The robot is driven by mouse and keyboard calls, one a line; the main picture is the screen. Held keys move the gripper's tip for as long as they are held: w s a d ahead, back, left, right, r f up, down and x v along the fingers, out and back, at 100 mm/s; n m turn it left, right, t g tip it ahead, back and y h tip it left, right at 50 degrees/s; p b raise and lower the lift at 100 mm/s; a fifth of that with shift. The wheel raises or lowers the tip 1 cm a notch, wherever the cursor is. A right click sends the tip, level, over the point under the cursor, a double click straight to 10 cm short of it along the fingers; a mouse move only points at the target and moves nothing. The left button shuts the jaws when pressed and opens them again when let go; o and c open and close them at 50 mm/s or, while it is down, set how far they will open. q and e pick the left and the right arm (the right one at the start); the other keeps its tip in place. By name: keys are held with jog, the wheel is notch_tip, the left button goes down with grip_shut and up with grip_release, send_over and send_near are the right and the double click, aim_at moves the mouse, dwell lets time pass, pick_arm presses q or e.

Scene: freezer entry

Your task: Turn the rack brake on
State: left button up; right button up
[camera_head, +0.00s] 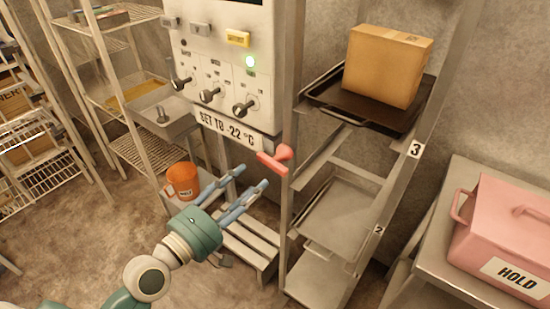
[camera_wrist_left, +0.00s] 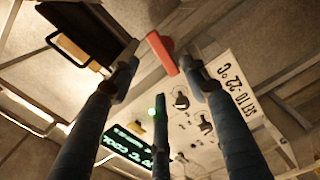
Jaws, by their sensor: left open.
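The rack brake is a red lever (camera_head: 274,161) with a rounded end, on the left post of the metal rack (camera_head: 287,215). In the left wrist view the red lever (camera_wrist_left: 162,53) shows beyond the fingertips, in the gap between the two outer fingers. My left gripper (camera_head: 252,176), with a teal body and blue-grey fingers, is open and empty. It is just below and left of the lever in the head view. I cannot tell whether a fingertip touches the lever. My right gripper is not in view.
A control panel (camera_head: 222,60) with knobs and a lit green light stands left of the lever. The rack holds a cardboard box (camera_head: 386,66) on a dark tray (camera_head: 330,97). An orange bucket (camera_head: 182,181) is at left, a pink box (camera_head: 505,235) at right.

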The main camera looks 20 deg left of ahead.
aim_at(270, 165)
pick_arm(q)
jog(key=p+x, duration=0.2)
jog(key=x, duration=0.7)
jog(key=shift+w+d+f, duration=0.1)
jog(key=shift+w+d, duration=0.05)
jog(key=shift+w, duration=0.3)
grip_shut()
